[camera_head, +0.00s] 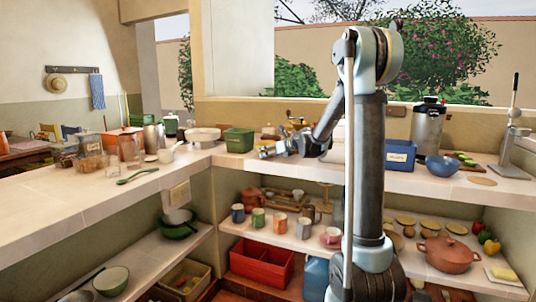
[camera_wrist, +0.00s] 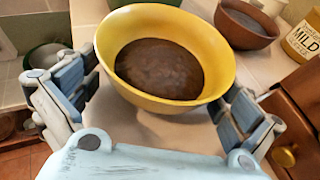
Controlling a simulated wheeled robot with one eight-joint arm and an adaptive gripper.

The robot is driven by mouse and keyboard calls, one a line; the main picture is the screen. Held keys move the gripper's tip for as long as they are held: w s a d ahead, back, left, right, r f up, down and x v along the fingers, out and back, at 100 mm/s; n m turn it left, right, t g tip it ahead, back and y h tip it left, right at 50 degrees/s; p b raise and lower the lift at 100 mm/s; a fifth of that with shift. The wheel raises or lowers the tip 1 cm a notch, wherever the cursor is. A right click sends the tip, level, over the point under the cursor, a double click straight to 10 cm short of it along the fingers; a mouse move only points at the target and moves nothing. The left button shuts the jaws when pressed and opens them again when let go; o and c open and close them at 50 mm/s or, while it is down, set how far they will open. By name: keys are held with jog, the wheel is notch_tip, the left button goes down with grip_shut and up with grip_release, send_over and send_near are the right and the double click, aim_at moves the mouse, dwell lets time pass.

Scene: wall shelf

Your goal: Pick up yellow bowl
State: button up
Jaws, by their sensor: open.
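The yellow bowl (camera_wrist: 218,62) fills the middle of the wrist view, upright on the pale tiled counter, with a dark brown inside. I cannot pick it out in the head view. My gripper (camera_wrist: 157,88) is open, with one finger at the bowl's left side and the other at its lower right. The bowl sits between and just beyond the fingers; whether they touch it is unclear. In the head view my gripper (camera_head: 267,151) is low over the back counter, left of my arm column.
Close to the yellow bowl are a brown bowl (camera_wrist: 247,24), a yellow tin (camera_wrist: 304,40) and a brown wooden box with a knob (camera_wrist: 297,112). In the head view a green container (camera_head: 239,139) stands left of my gripper and a blue bin (camera_head: 401,156) right of my column.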

jog(key=shift+r+x, duration=0.15)
jog(key=shift+x, duration=0.55)
jog(key=shift+r+x, duration=0.15)
jog(key=shift+x, duration=0.6)
jog(key=shift+w+a, duration=0.1)
jog(key=c, duration=1)
jog(key=shift+c, duration=0.2)
notch_tip(320, 180, up, 10)
